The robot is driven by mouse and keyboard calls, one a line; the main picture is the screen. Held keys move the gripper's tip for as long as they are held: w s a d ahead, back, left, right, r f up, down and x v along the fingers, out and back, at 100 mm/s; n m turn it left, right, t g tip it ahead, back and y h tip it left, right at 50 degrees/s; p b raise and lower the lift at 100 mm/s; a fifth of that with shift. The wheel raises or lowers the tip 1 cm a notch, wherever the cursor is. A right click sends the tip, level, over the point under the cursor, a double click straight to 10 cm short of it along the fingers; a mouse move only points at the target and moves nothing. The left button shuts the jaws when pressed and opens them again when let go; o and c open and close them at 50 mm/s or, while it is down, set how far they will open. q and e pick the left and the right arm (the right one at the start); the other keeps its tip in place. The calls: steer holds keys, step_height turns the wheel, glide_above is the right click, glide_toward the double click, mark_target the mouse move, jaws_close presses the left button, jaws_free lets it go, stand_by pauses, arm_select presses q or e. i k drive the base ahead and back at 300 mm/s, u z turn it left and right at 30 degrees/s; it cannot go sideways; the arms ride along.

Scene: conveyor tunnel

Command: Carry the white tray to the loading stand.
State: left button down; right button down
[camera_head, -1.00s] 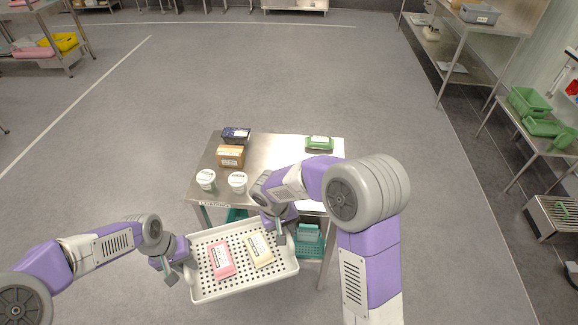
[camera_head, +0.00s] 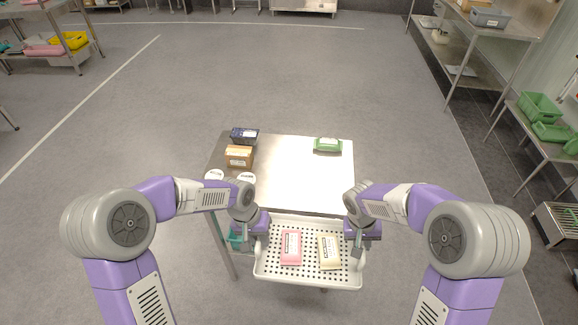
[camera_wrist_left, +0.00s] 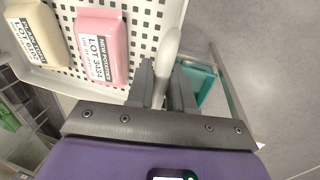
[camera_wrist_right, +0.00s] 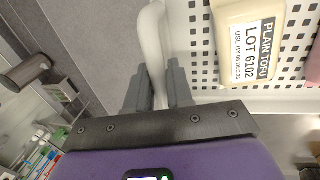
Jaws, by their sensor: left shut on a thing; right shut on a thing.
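The white perforated tray (camera_head: 308,278) is held level in front of the loading stand, a steel table (camera_head: 300,180). A pink pack (camera_head: 291,247) and a cream pack marked plain tofu (camera_head: 329,252) lie flat in it. My left gripper (camera_head: 262,240) is shut on the tray's left rim, and the rim shows between its jaws in the left wrist view (camera_wrist_left: 166,70). My right gripper (camera_head: 358,240) is shut on the right rim, also seen in the right wrist view (camera_wrist_right: 154,60). The tray's far edge is close to the stand's near edge; I cannot tell their height gap.
On the stand, a dark box (camera_head: 244,135), a brown box (camera_head: 239,155) and two white tubs (camera_head: 246,177) stand at the left. A green pack (camera_head: 328,145) lies at the back right. The middle and right of the top are clear. Teal bins (camera_head: 238,240) are below.

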mark_target(309, 183)
steer(key=i, duration=1)
